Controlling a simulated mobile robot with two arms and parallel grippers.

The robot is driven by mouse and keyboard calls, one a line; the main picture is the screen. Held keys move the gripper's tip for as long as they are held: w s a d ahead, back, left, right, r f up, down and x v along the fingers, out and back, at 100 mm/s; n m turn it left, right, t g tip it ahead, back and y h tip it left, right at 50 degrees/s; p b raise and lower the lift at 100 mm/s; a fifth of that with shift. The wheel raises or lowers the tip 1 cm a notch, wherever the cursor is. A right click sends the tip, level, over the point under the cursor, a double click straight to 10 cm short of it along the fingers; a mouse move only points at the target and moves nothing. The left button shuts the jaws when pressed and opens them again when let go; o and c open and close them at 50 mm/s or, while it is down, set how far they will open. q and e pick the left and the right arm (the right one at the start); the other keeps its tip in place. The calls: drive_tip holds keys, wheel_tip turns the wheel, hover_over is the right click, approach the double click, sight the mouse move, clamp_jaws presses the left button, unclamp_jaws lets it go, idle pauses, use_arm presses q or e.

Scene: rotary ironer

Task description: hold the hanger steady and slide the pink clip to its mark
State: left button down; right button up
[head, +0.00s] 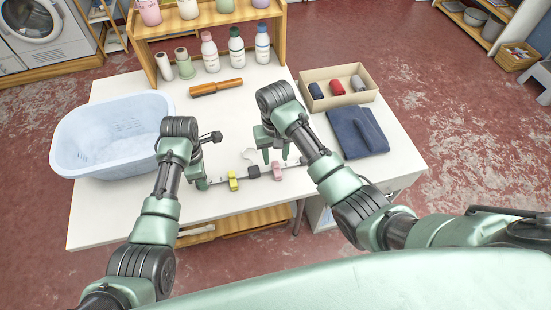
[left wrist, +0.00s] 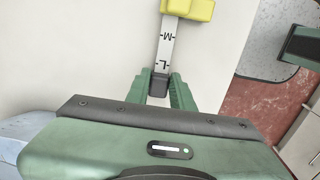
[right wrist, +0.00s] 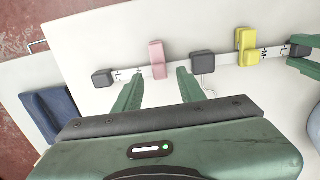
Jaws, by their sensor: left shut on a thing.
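The hanger is a pale flat bar (head: 215,182) with printed marks, dark end blocks and a dark middle block (right wrist: 203,64). It lies along the table's front part. The pink clip (right wrist: 157,58) sits on the bar between the middle block and the end block (right wrist: 103,78) away from my left gripper. A yellow clip (right wrist: 247,47) sits on the other half. My left gripper (left wrist: 160,84) is shut on the near end block; letters L and M show beyond it. My right gripper (right wrist: 158,82) is open, its fingers short of the pink clip in the picture, apart from it.
A pale blue basin (head: 115,135) stands on the white table (head: 95,225) at left. A brown roller (head: 216,87), a shelf with bottles (head: 236,45), a box of rolled cloths (head: 338,100) and folded navy cloth (head: 350,140) lie behind and right.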

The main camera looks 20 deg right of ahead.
sight(276, 162)
wheel_tip(276, 162, up, 10)
drive_tip(key=shift+f, duration=0.25)
idle(0.3)
use_arm(q)
drive_tip(key=c, duration=1.1)
unclamp_jaws()
drive_tip(key=shift+c, duration=0.2)
